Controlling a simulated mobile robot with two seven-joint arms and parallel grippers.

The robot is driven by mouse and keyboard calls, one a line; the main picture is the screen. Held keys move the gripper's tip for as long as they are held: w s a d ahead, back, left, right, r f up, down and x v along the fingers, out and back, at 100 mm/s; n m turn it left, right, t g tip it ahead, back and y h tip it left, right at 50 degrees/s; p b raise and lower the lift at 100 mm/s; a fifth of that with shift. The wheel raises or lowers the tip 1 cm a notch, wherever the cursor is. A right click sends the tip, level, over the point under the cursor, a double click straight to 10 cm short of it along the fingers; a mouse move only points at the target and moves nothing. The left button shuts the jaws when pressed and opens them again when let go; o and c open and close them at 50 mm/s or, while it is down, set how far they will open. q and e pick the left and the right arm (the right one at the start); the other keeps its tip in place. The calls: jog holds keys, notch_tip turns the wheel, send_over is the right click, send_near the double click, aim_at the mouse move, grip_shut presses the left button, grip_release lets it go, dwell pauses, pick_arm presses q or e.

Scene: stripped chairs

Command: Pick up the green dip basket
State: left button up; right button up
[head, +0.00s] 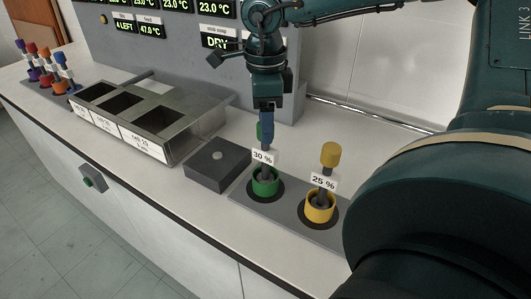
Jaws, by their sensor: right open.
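The green dip basket (265,187) stands upright in a round hole of a grey plate at the front middle. Its stem rises to a green top, partly hidden by my gripper, and a "30 %" tag hangs on it. My right gripper (266,128) comes down from above with its fingers at the green top. It is open, and I cannot tell whether a finger touches the top. My left gripper is out of view.
A yellow dip basket (320,207) tagged "25 %" stands close to the right. A dark grey box (217,166) lies to the left, then a metal bath (180,145) with several openings. More colored baskets (50,72) stand far left. The counter's front edge is near.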

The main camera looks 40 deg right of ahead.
jog(key=shift+f, duration=0.75)
jog(key=shift+c, duration=0.5)
grip_shut()
jog(key=shift+r, duration=0.1)
